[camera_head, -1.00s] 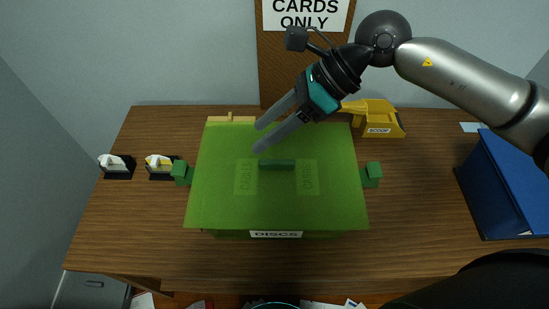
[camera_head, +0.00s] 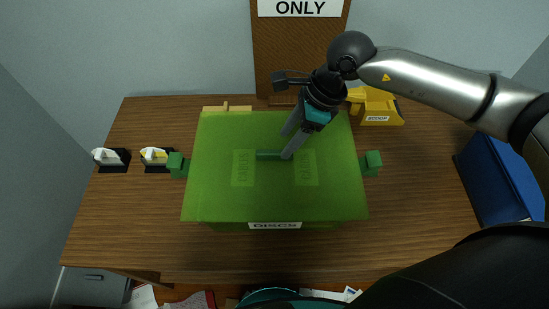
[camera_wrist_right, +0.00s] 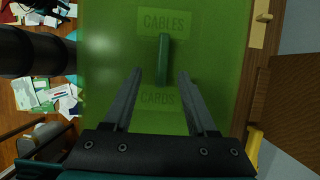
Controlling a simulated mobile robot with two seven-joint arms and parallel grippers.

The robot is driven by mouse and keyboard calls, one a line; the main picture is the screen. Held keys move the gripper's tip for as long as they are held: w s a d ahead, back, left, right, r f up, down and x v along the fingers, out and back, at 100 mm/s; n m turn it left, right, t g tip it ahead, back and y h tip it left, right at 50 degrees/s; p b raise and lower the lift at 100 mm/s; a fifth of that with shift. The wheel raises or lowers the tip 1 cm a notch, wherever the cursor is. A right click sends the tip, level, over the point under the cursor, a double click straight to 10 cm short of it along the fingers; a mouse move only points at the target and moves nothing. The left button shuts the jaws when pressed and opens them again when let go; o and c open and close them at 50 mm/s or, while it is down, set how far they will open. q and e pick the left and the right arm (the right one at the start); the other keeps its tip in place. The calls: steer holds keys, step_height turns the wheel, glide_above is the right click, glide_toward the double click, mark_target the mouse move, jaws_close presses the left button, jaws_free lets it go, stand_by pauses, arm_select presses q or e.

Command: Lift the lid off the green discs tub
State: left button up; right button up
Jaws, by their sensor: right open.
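The green discs tub (camera_head: 225,227) stands on the desk, with a "DISCS" label on its front and a green block handle on each side. Its flat green lid (camera_head: 215,205) is on top and bears a dark green bar handle (camera_head: 268,155) at its middle. My right gripper (camera_head: 287,145) is over the lid, close to the bar, and hides the bar's right part. In the right wrist view the fingers are open and the bar (camera_wrist_right: 163,60) lies between their lines, mostly beyond the tips. My left gripper is not in view.
A yellow scoop (camera_head: 376,108) stands behind the tub on the right, and a blue binder (camera_head: 495,180) is at the far right. Two small black-based items (camera_head: 112,160) sit left of the tub. A brown board (camera_head: 272,50) rises behind. The desk front is clear.

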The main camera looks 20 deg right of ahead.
mark_target(276, 152)
steer(key=x, duration=0.5)
steer(key=shift+w+a, duration=0.2)
jaws_close()
stand_by(0.4)
